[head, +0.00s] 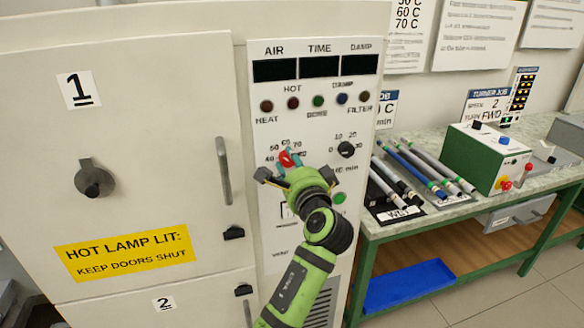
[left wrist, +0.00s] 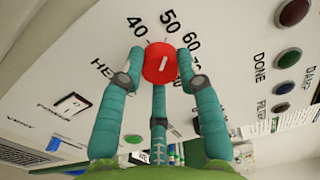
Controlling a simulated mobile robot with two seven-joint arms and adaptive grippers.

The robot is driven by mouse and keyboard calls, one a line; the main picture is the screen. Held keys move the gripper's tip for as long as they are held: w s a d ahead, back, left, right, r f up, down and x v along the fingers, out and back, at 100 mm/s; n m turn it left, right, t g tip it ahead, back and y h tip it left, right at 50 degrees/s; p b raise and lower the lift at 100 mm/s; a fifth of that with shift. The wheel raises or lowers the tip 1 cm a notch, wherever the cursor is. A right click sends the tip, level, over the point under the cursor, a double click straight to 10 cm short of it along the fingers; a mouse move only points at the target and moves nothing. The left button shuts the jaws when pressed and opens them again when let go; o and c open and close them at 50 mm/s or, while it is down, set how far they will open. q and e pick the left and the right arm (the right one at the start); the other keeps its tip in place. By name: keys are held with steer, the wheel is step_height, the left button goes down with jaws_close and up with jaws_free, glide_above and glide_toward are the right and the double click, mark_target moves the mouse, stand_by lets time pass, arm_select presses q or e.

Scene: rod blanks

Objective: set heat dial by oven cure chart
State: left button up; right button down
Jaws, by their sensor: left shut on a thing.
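The red heat dial (head: 287,158) is on the oven's front panel (head: 268,215), with numbers from 40 to 70 around it. My left gripper (head: 284,168) is shut on this dial. In the left wrist view its teal fingers surround the red dial (left wrist: 160,63); the dial's short white mark slants up toward the 50 to 60 side, but the exact setting is unclear. A wall chart (head: 408,30) listing 50 C, 60 C and 70 C is cut off at the top. A job card (head: 386,108) is partly hidden behind the oven. My right gripper is out of view.
A black time dial (head: 346,149) sits right of the heat dial. Lamps and dark displays (head: 320,67) are above. The oven door (head: 150,150) with a yellow hot-lamp sign is shut. A bench (head: 470,213) at right holds several rods and a green-and-white box (head: 487,157).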

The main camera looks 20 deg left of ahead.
mark_target(282, 115)
arm_select(q)
steer(key=shift+a+r, duration=0.15)
steer(key=shift+a, duration=0.1)
steer(key=o, duration=1.2)
steer(key=shift+s, duration=0.1)
steer(key=shift+c, duration=0.2)
steer(key=shift+a, duration=0.15)
steer(key=shift+d+r, duration=0.2)
steer(key=r, duration=0.9)
steer(key=shift+a+r, duration=0.2)
steer(key=shift+r, duration=0.05)
steer(key=shift+s, duration=0.1)
